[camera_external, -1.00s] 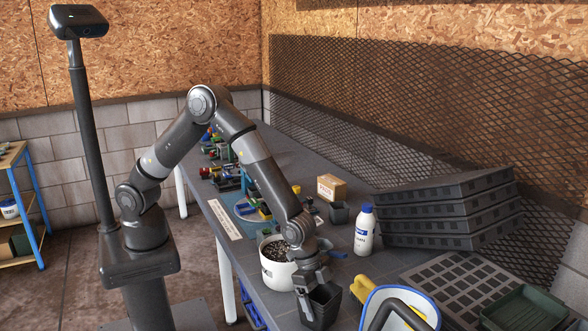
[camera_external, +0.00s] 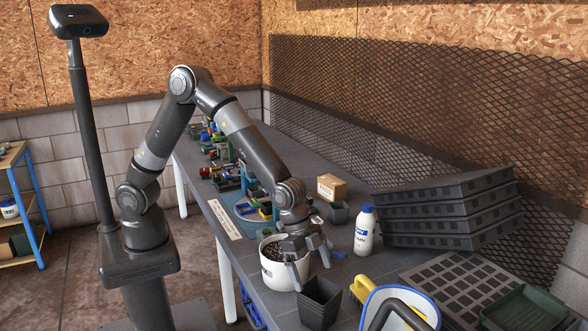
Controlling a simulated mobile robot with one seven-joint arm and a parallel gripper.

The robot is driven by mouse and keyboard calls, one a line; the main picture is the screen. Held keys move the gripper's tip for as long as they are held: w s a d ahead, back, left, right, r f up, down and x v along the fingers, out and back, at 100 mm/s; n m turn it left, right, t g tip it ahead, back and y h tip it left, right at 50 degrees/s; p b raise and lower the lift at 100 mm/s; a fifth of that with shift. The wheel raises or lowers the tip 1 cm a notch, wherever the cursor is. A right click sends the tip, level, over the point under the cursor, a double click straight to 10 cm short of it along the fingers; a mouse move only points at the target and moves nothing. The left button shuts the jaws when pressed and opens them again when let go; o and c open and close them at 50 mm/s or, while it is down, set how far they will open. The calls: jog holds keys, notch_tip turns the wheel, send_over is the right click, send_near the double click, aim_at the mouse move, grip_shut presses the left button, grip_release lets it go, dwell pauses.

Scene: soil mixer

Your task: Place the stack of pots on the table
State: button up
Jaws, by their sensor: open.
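A black square pot stack (camera_external: 319,303) stands upright on the table (camera_external: 262,291) near its front edge; how many pots are nested in it I cannot tell. My gripper (camera_external: 311,268) is open and empty, with its fingers pointing down. It is above and behind the black pots, apart from them, and in front of part of the white bucket of soil (camera_external: 277,274). A smaller dark pot (camera_external: 339,213) stands farther back on the table.
A white bottle with a blue cap (camera_external: 364,231) and stacked black trays (camera_external: 447,212) stand to the right. A cardboard box (camera_external: 331,187) is at the back. A yellow-handled brush (camera_external: 362,289) and a blue-rimmed white container (camera_external: 401,306) crowd the front right.

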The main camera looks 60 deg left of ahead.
jog(key=shift+v, duration=1.5)
jog(key=w+a+r+n+t+y, duration=0.1)
jog(key=a+r+n, duration=0.1)
jog(key=a+r, duration=0.5)
jog(key=w+a+r+n+t+y, duration=0.1)
jog(key=a+r+n, duration=0.1)
jog(key=a, duration=0.9)
jog(key=w+a+r+n+t+y, duration=0.1)
jog(key=a+r+n, duration=0.1)
jog(key=a+r, duration=0.5)
jog(key=s+a+n, duration=0.3)
jog(key=s+a, duration=0.4)
jog(key=a, duration=0.4)
jog(key=s+a+r+n+y, duration=0.1)
jog(key=s+a+n, duration=0.3)
jog(key=s+a, duration=0.4)
jog(key=a, duration=0.4)
jog(key=shift+s+a+t, duration=0.2)
jog(key=shift+s+t, duration=0.05)
jog(key=shift+t, duration=0.15)
